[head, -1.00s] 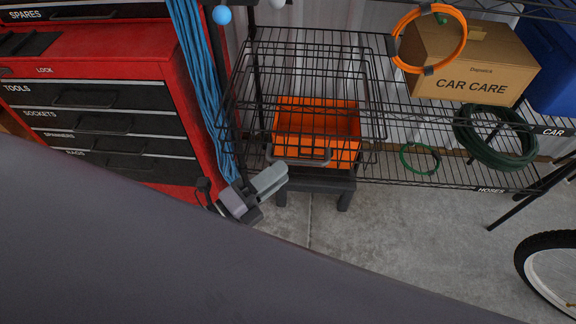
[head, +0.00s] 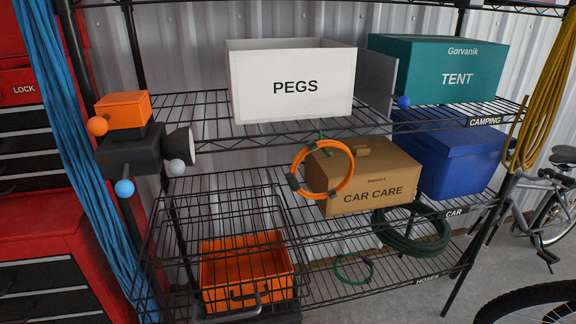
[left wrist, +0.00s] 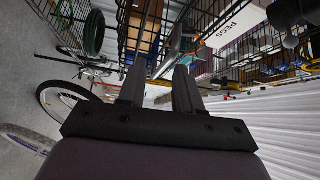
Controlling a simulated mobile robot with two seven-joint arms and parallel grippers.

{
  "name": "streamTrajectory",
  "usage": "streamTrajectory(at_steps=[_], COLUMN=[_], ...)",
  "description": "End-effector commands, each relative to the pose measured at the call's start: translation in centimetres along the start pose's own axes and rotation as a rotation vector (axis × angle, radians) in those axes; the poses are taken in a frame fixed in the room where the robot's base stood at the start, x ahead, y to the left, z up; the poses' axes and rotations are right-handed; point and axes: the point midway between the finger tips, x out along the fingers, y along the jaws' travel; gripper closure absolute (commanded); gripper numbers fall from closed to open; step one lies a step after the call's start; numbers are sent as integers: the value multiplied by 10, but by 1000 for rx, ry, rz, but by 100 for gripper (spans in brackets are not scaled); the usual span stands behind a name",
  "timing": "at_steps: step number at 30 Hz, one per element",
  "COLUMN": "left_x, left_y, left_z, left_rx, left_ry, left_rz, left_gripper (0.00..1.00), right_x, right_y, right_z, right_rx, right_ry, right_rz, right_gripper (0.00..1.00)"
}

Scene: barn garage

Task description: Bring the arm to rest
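In the left wrist view my left gripper (left wrist: 159,75) shows its two dark fingers spread apart, with nothing between them. It is in free air, and the shelving shows beyond its fingertips. Neither gripper shows in the head view now. My right gripper is in no current frame, so its state is hidden.
A wire shelf carries a white PEGS box (head: 294,87), a teal TENT box (head: 440,70), a CAR CARE carton (head: 365,180) and a blue box (head: 450,165). An orange bin (head: 247,268) sits below. A bicycle (head: 545,210) stands at right.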

Motion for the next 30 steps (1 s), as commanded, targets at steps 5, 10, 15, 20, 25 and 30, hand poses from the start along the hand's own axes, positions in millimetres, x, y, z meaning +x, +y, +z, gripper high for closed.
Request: streamTrajectory(at_steps=[5,10,15,20,25,30], left_x=[-20,-52,-78,-87,-87,-87], left_y=[22,60,88,97,98,97], left_z=[22,22,7,-1,-1,-1], left_rx=[-496,-1002,-1333,-1443,-1449,-1446], left_ry=[-239,-486,-661,-724,-727,-726], left_rz=[116,242,338,372,373,373], left_gripper=[66,66,66,66,66,66], right_x=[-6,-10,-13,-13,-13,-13], right_y=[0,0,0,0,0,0], right_z=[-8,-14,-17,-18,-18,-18], right_rx=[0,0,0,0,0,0], right_ry=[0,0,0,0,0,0], right_rz=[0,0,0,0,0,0], right_gripper=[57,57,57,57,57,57])
